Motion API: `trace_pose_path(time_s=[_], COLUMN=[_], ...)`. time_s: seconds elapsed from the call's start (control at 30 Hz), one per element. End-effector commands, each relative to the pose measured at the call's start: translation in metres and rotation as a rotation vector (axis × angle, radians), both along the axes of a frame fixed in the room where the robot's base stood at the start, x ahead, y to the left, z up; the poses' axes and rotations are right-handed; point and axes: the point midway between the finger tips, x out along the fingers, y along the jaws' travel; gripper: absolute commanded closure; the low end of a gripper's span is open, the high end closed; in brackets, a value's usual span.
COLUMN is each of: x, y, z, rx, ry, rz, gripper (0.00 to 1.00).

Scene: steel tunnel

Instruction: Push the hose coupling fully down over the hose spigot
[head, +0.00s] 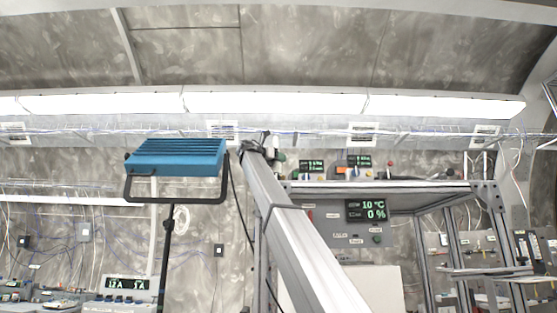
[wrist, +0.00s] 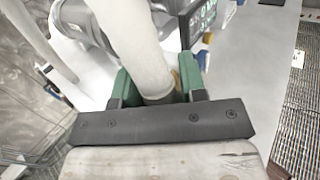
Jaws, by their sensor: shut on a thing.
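My gripper (wrist: 156,82) shows in the wrist view, its green-padded jaws shut around the lower end of a thick off-white hose. The hose coupling (wrist: 157,98) appears to be this held end; the gripper's dark crossbar hides most of it. The hose (wrist: 140,45) runs up and away from the jaws. A small yellowish part shows beside it, near the right jaw. I cannot make out the hose spigot in either view, so I cannot tell how the coupling sits against it. In the head view the coupling and spigot are too small or hidden to tell.
A grey curved fitting (wrist: 82,22) lies close behind the hose in the wrist view, with a green-digit display (wrist: 200,18) to the right. In the head view a blue floodlight (head: 175,158) stands left, and a metal-framed bench with a control panel (head: 340,222) stands right.

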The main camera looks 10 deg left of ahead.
Motion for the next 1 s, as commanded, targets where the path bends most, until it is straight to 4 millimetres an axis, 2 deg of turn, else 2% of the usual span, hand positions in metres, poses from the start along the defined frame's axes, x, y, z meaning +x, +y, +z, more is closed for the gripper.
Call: trace_pose_path(time_s=[0.2, 0.23, 0.3, 0.67, 0.77, 1.0], x=[0.000, 0.000, 0.000, -0.003, -0.011, -0.045], y=[0.000, 0.000, 0.000, 0.003, 0.009, 0.038], z=[-0.005, -0.005, -0.004, -0.005, -0.005, -0.005], rx=[0.000, 0.000, 0.000, 0.000, 0.000, 0.000], ry=[0.000, 0.000, 0.000, 0.000, 0.000, 0.000], rz=[0.000, 0.000, 0.000, 0.000, 0.001, 0.002], gripper=[0.85, 0.55, 0.32, 0.32, 0.32, 0.32])
